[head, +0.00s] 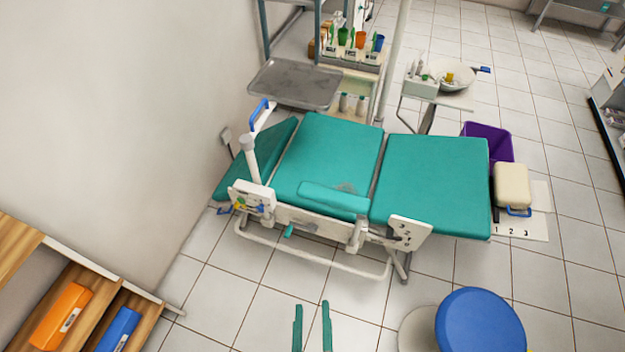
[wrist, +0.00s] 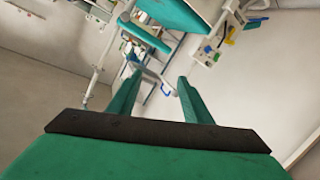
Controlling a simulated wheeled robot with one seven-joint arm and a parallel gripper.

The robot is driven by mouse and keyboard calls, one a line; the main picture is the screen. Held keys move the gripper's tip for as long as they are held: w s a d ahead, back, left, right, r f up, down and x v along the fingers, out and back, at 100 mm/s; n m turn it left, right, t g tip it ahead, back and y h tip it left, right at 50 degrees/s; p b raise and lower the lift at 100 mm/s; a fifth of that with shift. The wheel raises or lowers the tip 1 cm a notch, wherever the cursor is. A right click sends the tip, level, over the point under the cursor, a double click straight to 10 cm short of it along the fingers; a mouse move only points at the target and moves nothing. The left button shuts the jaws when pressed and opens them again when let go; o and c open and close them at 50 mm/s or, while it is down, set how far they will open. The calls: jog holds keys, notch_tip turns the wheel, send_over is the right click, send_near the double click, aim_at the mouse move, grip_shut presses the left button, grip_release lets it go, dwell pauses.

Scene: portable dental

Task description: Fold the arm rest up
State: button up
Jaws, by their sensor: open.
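The arm rest (head: 333,197) is a narrow teal pad along the near side of the teal dental chair (head: 435,185). It lies roughly level, in front of the seat section, beside a white post and side rail. My gripper (head: 312,305) is at the bottom of the head view, in front of the chair and apart from it. Its two teal fingers are open with nothing between them. In the wrist view my gripper (wrist: 155,85) also shows open and empty, with chair parts and a stand beyond the fingers.
A blue round stool (head: 480,322) stands at the bottom right. Shelves with an orange binder (head: 60,316) and a blue binder (head: 119,330) are at the lower left. A grey tray (head: 295,84) is behind the chair. A purple bin (head: 488,140) and a beige box (head: 511,186) stand at its right end.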

jog(key=w+f+n+t+y, duration=0.1)
jog(key=w+f+n, duration=0.25)
jog(key=w, duration=0.45)
jog(key=w+f+n, duration=0.3)
jog(key=w+n, duration=0.1)
jog(key=w, duration=0.3)
jog(key=n, duration=0.7)
send_near(315, 185)
jog(key=shift+w+a+f+t, duration=0.1)
jog(key=shift+w+f+t, duration=0.15)
jog(key=shift+f, duration=0.35)
jog(key=shift+w+f+t, duration=0.15)
jog(key=shift+w+f, duration=0.15)
jog(key=shift+f, duration=0.35)
jog(key=w, duration=1)
jog(key=shift+a, duration=0.35)
jog(key=shift+w+a, duration=0.25)
jog(key=shift+w, duration=0.25)
jog(key=shift+c, duration=0.3)
jog(key=shift+d, duration=0.15)
grip_shut()
jog(key=shift+r, duration=0.1)
